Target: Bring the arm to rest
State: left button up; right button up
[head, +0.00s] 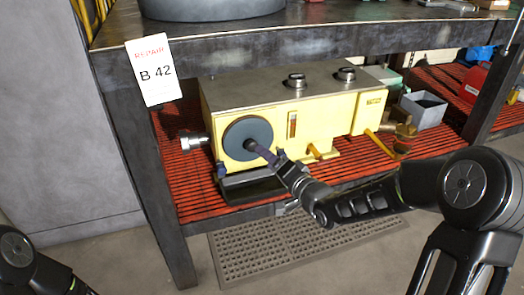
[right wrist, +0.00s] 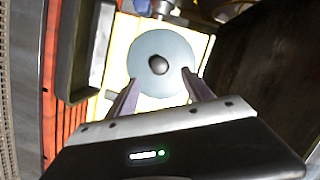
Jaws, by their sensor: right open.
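My right arm (head: 375,193) reaches in from the right of the head view, extended towards a yellow machine (head: 318,118) on the lower shelf. My right gripper (head: 262,152) is in front of the grey disc (head: 240,136) on the machine's left end. In the right wrist view, my right gripper (right wrist: 160,78) is open, with its fingers apart and nothing between them. The disc (right wrist: 165,85) and its dark hub (right wrist: 158,64) lie beyond the fingertips; contact cannot be told. Part of my left arm (head: 20,255) shows at the lower left; its gripper is out of view.
A white REPAIR B 42 tag (head: 155,70) hangs at the left of the metal bench top (head: 300,45). The machine stands on a red slatted shelf (head: 187,190) below it. A grey bin (head: 424,109) is to its right. A bench leg (head: 150,180) stands left.

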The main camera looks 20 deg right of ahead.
jog(key=shift+s, duration=0.25)
dwell(0.3)
